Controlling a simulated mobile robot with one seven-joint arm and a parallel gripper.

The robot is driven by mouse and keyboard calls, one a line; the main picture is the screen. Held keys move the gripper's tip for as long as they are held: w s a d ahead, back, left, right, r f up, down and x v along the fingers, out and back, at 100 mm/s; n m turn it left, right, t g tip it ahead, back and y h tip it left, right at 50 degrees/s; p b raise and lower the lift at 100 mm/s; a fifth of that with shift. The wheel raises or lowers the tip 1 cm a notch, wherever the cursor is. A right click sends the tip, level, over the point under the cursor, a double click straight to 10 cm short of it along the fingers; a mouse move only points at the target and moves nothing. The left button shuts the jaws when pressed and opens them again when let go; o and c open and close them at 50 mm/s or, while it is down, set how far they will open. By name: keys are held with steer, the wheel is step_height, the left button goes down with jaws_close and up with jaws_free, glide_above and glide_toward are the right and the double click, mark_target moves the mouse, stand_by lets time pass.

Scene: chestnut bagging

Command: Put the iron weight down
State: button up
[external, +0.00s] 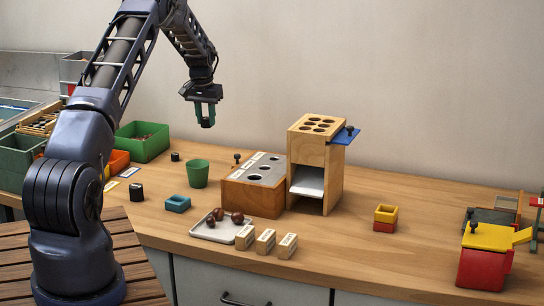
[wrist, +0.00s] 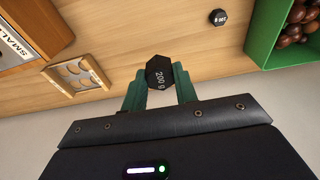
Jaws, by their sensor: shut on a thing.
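The iron weight (wrist: 158,72) is a black hexagonal block marked "200 g" in the wrist view. My gripper (wrist: 159,82) is shut on it, with a green finger on each side. In the external view my gripper (external: 205,116) hangs in the air well above the worktop (external: 350,235), behind the green cup. The weight shows there only as a small dark shape between the fingers. The wrist view shows no contact between the weight and the surface.
A green bin (external: 142,141) of chestnuts stands at the back left. Two black weights (external: 136,191) (external: 175,156) stand near the green cup (external: 197,173). A wooden box (external: 250,199) and a wooden tower (external: 321,155) stand to the right.

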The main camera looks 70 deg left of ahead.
step_height(320, 180, down, 13)
steer(key=shift+r, duration=0.15)
stand_by(0.4)
steer(key=o, duration=1.1)
steer(key=r, duration=0.4)
steer(key=s+d+r, duration=0.1)
steer(key=r, duration=0.6)
steer(key=shift+s+d+r, duration=0.15)
steer(key=shift+r, duration=0.3)
